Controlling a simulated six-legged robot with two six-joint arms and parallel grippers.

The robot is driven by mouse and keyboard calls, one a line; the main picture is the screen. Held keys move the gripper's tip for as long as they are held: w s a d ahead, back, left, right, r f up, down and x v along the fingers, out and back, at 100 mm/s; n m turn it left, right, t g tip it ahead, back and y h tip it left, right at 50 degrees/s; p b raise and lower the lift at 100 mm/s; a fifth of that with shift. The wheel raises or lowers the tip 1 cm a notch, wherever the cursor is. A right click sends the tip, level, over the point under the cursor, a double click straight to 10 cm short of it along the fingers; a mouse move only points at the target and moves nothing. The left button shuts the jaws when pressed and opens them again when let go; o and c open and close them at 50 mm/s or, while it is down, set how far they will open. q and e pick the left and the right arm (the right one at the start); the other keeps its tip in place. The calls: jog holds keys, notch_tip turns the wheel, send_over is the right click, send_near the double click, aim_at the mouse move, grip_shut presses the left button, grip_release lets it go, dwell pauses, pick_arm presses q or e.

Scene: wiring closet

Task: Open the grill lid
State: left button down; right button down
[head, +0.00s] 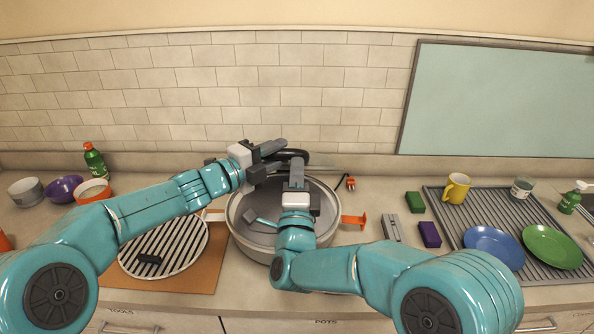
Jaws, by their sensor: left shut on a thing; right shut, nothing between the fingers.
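A round grey vessel (240,232) with orange side handles, which may be the grill body, stands at the middle of the counter. A black curved piece (302,157) shows at its back rim; I cannot tell if it is the lid or its handle. My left gripper (280,158) is shut on this black piece at the back of the vessel. My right gripper (297,165) is shut and empty, over the vessel, with its fingers pointing to the back. My grippers and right arm hide part of the vessel's inside and rim.
A round striped grate (190,240) with a black grip lies on an orange-brown board (205,272) at left. Bowls (64,190) and a green bottle (94,160) stand far left. At right are sponges (429,235), a yellow mug (456,188), plates (550,247) and a drying rack (470,218).

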pick_arm(q)
jog(key=c, duration=0.9)
grip_release()
